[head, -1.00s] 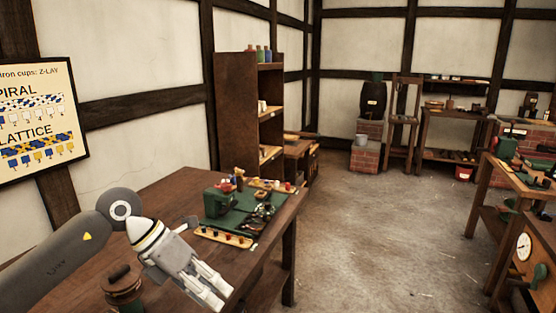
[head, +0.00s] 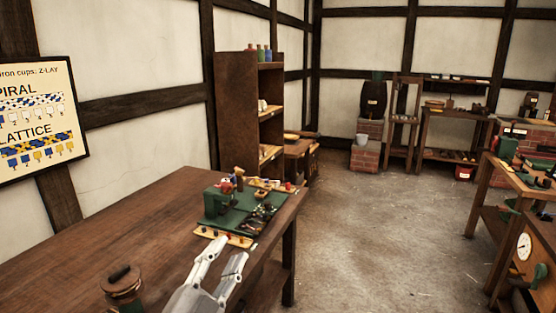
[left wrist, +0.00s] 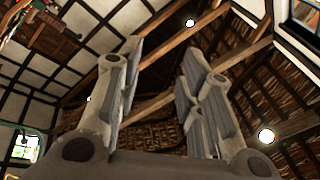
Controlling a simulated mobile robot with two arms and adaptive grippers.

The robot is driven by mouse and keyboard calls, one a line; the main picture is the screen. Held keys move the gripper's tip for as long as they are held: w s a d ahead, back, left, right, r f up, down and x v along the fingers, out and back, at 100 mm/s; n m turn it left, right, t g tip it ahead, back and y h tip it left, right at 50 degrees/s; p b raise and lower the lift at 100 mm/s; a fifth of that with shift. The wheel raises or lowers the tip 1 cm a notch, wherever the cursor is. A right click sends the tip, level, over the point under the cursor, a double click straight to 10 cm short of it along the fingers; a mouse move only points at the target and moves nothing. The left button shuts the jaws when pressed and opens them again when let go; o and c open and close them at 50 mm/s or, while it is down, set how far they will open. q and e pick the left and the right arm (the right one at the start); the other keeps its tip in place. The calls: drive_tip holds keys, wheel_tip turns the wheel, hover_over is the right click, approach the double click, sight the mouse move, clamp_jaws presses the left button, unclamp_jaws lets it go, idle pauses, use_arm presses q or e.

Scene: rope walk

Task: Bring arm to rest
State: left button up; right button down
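My left gripper (head: 222,268) is at the bottom middle of the head view, in front of the near edge of the wooden table (head: 130,225). Its fingers point up and away. In the left wrist view the two fingers (left wrist: 158,100) stand wide apart with nothing between them, and the roof timbers show through the gap. The gripper is open and empty. Most of my left arm is below the head picture. My right gripper is not in either view.
A shelf (head: 236,115) stands behind. A workbench (head: 520,180) is at the right. The floor (head: 385,225) between is clear.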

use_arm(q)
drive_tip(key=s+a+f+n+g+y, duration=0.3)
drive_tip(key=s+a+f+n+y, duration=0.15)
drive_tip(key=f, duration=0.45)
drive_tip(key=s+a+f+n+g+y, duration=0.3)
drive_tip(key=a+f+n+g, duration=0.15)
drive_tip(key=f, duration=0.55)
drive_tip(key=s+a+f+n+g, duration=0.15)
drive_tip(key=s+f+g, duration=0.4)
drive_tip(key=s, duration=0.55)
drive_tip(key=s+f+n+g, duration=0.2)
drive_tip(key=s+f+g, duration=0.2)
drive_tip(key=s+f, duration=0.45)
wheel_tip(320, 180, down, 24)
drive_tip(key=s+g, duration=0.1)
drive_tip(key=s, duration=0.1)
drive_tip(key=s+a+f+g, duration=0.1)
drive_tip(key=s+a+f, duration=0.1)
drive_tip(key=s+f, duration=1.5)
drive_tip(key=shift+s+a+m, duration=0.25)
drive_tip(key=shift+a+m, duration=0.15)
drive_tip(key=shift+m, duration=0.05)
